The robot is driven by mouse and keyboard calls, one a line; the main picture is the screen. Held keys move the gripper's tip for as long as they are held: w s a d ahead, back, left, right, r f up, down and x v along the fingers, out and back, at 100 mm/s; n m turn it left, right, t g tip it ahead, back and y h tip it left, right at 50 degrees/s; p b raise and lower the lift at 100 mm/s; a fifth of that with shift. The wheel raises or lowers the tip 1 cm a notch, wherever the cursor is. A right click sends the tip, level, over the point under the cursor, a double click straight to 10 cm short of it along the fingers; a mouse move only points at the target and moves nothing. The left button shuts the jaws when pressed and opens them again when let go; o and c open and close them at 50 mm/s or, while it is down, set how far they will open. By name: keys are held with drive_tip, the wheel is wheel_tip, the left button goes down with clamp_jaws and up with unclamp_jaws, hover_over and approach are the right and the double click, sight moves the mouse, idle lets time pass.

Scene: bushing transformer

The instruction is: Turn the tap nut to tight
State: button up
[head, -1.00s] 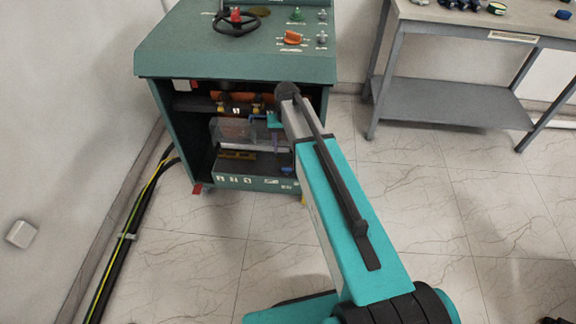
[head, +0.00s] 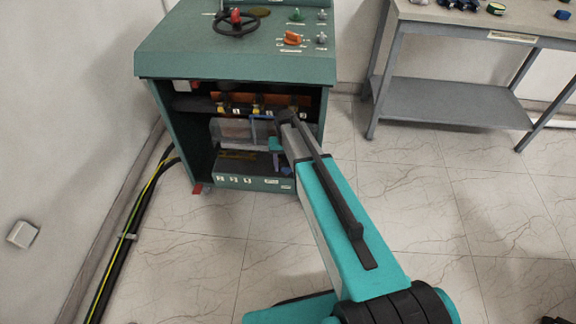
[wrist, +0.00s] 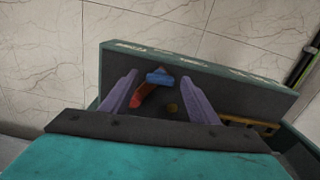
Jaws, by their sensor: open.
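A small blue tap nut (wrist: 159,78) shows in the wrist view on the dark top of a low box (wrist: 205,105), beside a curved red mark (wrist: 139,97). It also shows in the head view (head: 286,171) as a small blue piece at the right of the box inside the cabinet. My gripper (wrist: 160,77) is open, with its two purple fingers apart and the nut in view between them. Whether the fingers reach the nut's height or touch it I cannot tell. In the head view my arm partly covers the gripper (head: 276,160).
The green cabinet (head: 235,66) surrounds the box. A clear panel (head: 230,132) and yellow-black fittings (head: 257,103) sit above it. Cables (head: 125,235) run along the left wall. A grey table (head: 450,97) stands at the right. The floor in front is clear.

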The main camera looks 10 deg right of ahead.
sight(287, 168)
drive_tip(key=shift+f, duration=0.15)
drive_tip(key=c, duration=1.1)
drive_tip(key=shift+o, duration=0.2)
drive_tip(key=shift+m, duration=0.6)
drive_tip(key=o, duration=1.1)
drive_tip(key=shift+c, duration=0.2)
wheel_tip(287, 168, up, 14)
drive_tip(key=shift+b, duration=0.3)
drive_tip(key=shift+f, duration=0.1)
